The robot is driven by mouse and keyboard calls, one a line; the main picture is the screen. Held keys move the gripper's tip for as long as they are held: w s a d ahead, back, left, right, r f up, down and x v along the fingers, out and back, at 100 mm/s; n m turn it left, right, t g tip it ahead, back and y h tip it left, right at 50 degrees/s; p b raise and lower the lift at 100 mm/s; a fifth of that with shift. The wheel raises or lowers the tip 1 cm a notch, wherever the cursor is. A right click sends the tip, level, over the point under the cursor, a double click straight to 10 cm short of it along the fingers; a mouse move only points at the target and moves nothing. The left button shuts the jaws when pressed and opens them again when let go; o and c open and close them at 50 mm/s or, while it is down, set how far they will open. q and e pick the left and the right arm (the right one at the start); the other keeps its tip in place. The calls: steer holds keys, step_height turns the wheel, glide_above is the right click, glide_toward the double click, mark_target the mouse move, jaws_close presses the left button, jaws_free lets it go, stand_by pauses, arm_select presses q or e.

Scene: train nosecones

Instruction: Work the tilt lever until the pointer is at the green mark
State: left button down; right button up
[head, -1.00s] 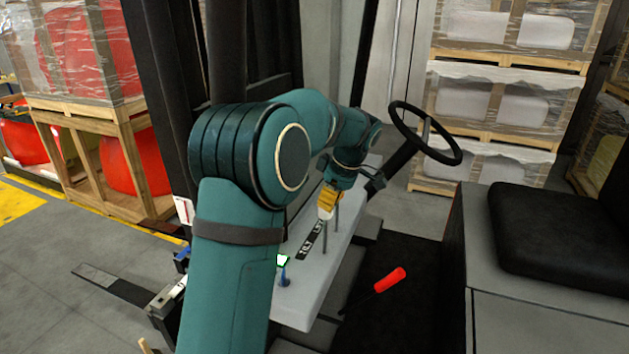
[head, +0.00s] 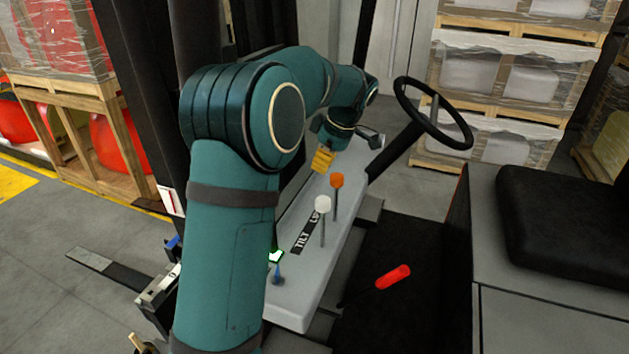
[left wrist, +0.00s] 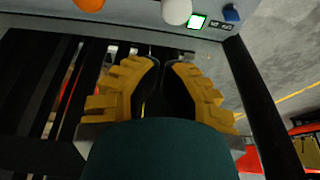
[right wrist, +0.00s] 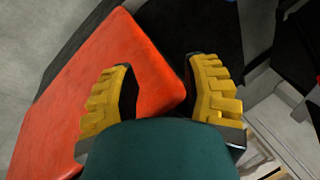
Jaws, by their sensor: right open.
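The white-knobbed lever (head: 323,203) stands beside the TILT label (head: 303,241) on the grey console (head: 310,285). An orange-knobbed lever (head: 337,181) stands just behind it. A small green-lit display (head: 276,255) is at the console's left edge; its pointer and mark are too small to read. My left gripper (head: 322,162) is beyond both levers, empty and apart from the knobs. In the left wrist view its fingertips (left wrist: 161,63) are nearly together, with the white knob (left wrist: 177,10) and orange knob (left wrist: 90,4) ahead. My right gripper (right wrist: 160,65) is open, with a red-orange surface (right wrist: 120,75) behind its fingers.
A short blue-knobbed lever (head: 277,273) is near the console's front. A steering wheel (head: 433,112) rises beyond the console on the right. A red-handled lever (head: 393,277) and black seat (head: 560,225) are to the right. My left arm covers the console's left side.

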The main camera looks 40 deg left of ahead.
arm_select(q)
steer(key=x, duration=0.9)
steer(key=shift+a+f, duration=0.15)
steer(key=shift+f, duration=0.15)
